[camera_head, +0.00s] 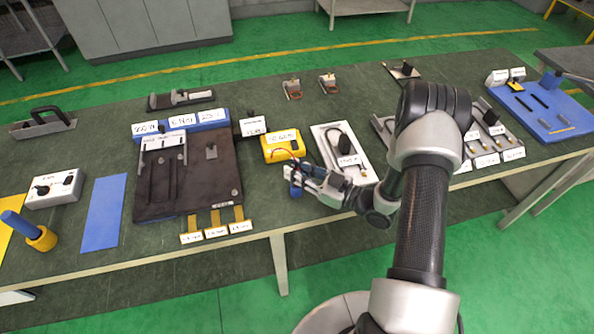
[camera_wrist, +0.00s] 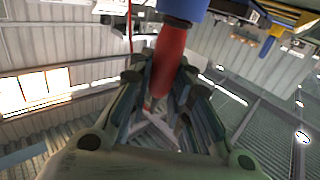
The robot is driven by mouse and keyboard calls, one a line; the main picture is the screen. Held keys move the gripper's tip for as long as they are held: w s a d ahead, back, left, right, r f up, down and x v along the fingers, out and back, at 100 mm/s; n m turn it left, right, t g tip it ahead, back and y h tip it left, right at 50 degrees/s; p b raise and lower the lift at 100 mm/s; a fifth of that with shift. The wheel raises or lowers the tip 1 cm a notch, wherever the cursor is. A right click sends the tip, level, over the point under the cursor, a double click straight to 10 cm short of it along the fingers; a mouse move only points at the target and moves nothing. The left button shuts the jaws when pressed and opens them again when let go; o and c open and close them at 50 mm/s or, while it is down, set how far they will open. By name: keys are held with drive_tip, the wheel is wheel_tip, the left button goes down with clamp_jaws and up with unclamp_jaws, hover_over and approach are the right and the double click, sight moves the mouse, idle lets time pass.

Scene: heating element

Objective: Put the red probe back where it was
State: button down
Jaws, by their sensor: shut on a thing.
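My gripper (camera_head: 303,180) is low over the front part of the bench, just in front of a yellow meter (camera_head: 283,147). In the wrist view my gripper (camera_wrist: 160,80) is shut on the red probe (camera_wrist: 170,52), which lies between the fingers. A blue part (camera_wrist: 185,8) shows at the probe's far end. A thin red lead (camera_wrist: 129,25) runs beside it in the wrist view. In the head view a thin lead arcs from the meter towards my gripper. The probe is mostly hidden there, and I cannot tell whether its tip touches anything.
A dark fixture board (camera_head: 225,180) with yellow tabs is left of my gripper. A white tray (camera_head: 357,166) holding a black-handled tool is to the right. A blue flat block (camera_head: 103,213) lies further left. The bench's front edge (camera_head: 255,236) is close to my gripper.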

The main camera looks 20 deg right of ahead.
drive_tip(key=c, duration=1.5)
unclamp_jaws()
drive_tip(key=shift+f, duration=0.15)
drive_tip(key=shift+o, duration=0.2)
